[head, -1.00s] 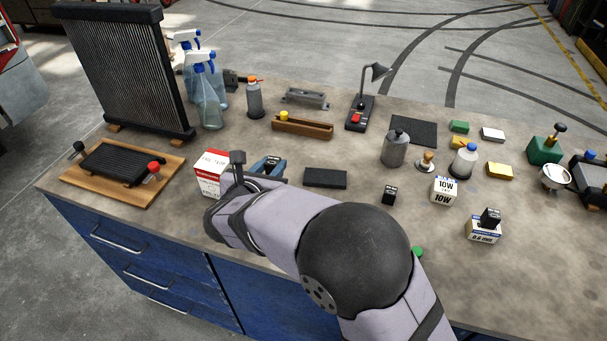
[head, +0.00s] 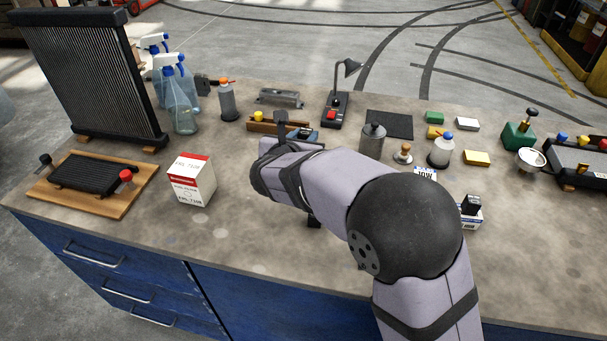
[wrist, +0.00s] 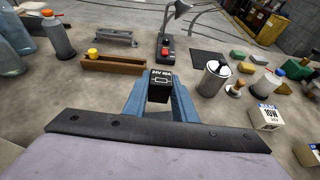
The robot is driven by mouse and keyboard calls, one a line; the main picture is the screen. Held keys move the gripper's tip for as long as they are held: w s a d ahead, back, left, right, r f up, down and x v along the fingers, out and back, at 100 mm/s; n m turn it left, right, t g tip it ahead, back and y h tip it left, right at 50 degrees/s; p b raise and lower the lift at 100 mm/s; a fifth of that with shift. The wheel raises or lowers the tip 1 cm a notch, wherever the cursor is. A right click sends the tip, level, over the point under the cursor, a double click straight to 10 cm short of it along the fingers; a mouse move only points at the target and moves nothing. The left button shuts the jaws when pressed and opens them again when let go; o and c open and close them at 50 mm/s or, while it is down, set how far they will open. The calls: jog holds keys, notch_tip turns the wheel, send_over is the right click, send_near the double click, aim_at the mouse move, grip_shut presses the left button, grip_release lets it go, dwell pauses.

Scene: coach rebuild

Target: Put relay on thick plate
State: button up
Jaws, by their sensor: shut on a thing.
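The relay (wrist: 160,86) is a small black block with white print, held between the blue fingers of my gripper (wrist: 160,98). In the head view my gripper (head: 303,134) is above the middle of the bench, in front of the brown wooden tray, its fingers partly covered by my arm. A flat dark plate or mat (head: 390,124) lies behind the grey canister, and it also shows in the wrist view (wrist: 210,62). I cannot tell which one is the thick plate.
A grey canister (head: 372,138), a stamp (head: 403,153) and a bottle (head: 441,151) stand right of the gripper. A wooden tray (wrist: 113,64) and a lamp (head: 336,108) are behind. A red-white box (head: 191,180) stands left, with bare bench beside it.

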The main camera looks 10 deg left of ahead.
jog(key=shift+a+f, duration=0.2)
jog(key=shift+f, duration=0.05)
jog(key=shift+f+p, duration=0.45)
jog(key=shift+f, duration=4.45)
jog(key=shift+f+b, duration=0.2)
jog(key=shift+b, duration=0.1)
jog(key=o, duration=1)
jog(key=shift+o, duration=0.2)
jog(key=shift+s+r+p, duration=0.1)
jog(key=shift+r+p, duration=0.2)
jog(key=shift+p, duration=0.05)
jog(key=shift+s+a, duration=0.1)
jog(key=shift+s, duration=0.25)
jog(key=b+v, duration=0.3)
jog(key=v, duration=0.8)
jog(key=shift+d+r, duration=0.15)
jog(key=shift+d, duration=0.1)
